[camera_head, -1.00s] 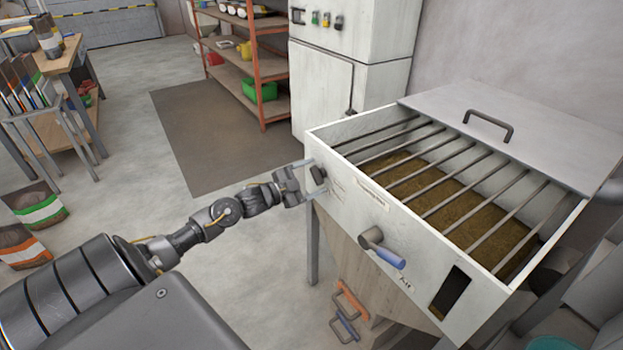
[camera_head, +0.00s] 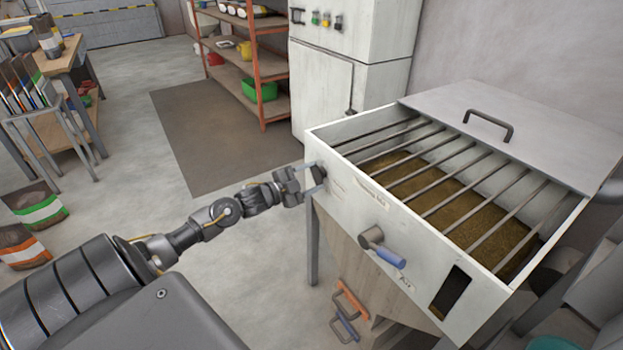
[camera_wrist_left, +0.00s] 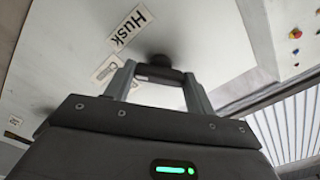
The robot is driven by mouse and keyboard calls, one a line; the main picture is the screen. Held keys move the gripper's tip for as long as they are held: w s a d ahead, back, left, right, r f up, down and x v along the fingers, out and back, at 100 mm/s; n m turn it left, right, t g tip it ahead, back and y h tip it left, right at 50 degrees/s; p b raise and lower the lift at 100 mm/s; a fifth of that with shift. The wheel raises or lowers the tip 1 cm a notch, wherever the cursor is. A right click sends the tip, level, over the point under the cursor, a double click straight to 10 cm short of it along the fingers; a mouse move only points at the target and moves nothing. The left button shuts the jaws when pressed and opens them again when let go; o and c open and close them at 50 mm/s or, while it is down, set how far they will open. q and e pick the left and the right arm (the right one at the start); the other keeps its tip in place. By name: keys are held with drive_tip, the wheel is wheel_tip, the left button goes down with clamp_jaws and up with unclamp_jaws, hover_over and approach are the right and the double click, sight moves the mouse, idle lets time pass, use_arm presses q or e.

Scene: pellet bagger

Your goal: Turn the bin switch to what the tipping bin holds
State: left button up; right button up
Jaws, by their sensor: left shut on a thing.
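The tipping bin (camera_head: 345,185) is a pale open-topped box with dark bars across it and a loose brown-gold material (camera_head: 487,226) inside. The bin switch (camera_wrist_left: 158,62) is a dark knob on the bin's front, at its left end. My left gripper (camera_head: 314,178) is at that knob, its fingers shut on it. The left wrist view shows the two fingers on either side of the knob. A "Husk" label (camera_wrist_left: 131,26) and a partly hidden label starting "Clean" (camera_wrist_left: 108,68) are near it; the knob's pointer cannot be made out. My right gripper is not in view.
A blue-handled lever (camera_head: 389,256) and a dark slot (camera_head: 452,292) are on the bin's front. A lid with a handle (camera_head: 490,127) lies at its back. A cabinet (camera_head: 325,82) and orange shelves (camera_head: 258,62) stand behind.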

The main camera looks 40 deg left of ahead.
use_arm(q)
drive_tip(key=shift+f+m+b, duration=0.1)
drive_tip(key=shift+m+b, duration=0.75)
drive_tip(key=shift+m, duration=2.85)
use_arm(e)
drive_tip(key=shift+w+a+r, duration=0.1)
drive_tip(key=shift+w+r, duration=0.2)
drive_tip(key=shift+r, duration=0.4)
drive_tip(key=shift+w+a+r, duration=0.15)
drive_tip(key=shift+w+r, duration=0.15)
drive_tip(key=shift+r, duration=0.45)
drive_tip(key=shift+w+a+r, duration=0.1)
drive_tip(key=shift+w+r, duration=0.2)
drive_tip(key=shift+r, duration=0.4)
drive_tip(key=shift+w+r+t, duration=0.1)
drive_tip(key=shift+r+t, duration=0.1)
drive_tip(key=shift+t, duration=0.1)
use_arm(q)
drive_tip(key=o, duration=1)
drive_tip(key=shift+s, duration=0.1)
